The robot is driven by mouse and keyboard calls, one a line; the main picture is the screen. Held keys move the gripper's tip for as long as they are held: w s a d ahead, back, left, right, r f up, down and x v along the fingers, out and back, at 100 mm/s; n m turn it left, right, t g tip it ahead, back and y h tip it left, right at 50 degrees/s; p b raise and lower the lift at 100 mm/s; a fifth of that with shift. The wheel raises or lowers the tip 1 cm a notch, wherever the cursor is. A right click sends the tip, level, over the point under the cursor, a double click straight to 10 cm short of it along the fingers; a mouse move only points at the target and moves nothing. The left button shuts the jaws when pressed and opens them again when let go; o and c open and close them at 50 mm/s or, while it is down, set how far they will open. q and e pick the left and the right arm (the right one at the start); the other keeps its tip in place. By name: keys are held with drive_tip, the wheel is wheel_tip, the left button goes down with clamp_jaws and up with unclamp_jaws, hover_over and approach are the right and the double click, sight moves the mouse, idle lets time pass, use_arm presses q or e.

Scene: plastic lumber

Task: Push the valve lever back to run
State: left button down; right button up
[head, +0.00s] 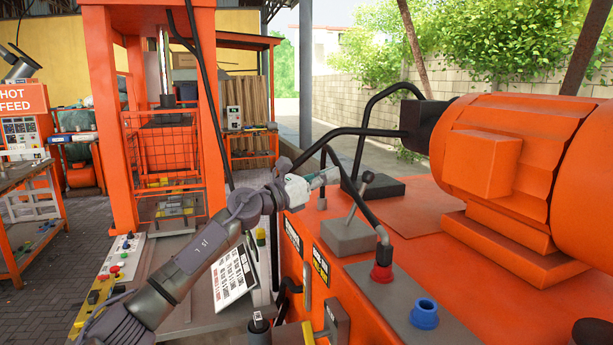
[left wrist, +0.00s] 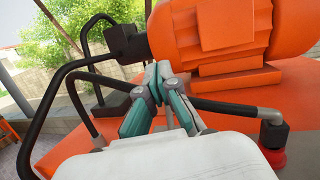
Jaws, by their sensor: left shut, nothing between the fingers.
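The valve lever (head: 359,196) is a thin grey rod with a dark round knob. It rises from a grey block (head: 345,238) on the orange machine and leans to the right in the head view. My left gripper (head: 329,175) is shut and empty, just left of the knob at about its height. My right gripper is not in view.
Black hoses (head: 345,132) loop close around the lever and my left gripper. A large orange motor (head: 500,155) stands to the right. A red fitting (head: 381,273) and a blue fitting (head: 424,314) sit nearer. An orange press frame (head: 101,130) stands at the left.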

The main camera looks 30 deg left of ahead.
use_arm(q)
drive_tip(key=s+a, duration=0.1)
drive_tip(key=s+a+r+b, duration=0.1)
drive_tip(key=s+a, duration=0.1)
drive_tip(key=shift+s+r, duration=0.2)
idle(0.4)
drive_tip(key=shift+s, duration=0.15)
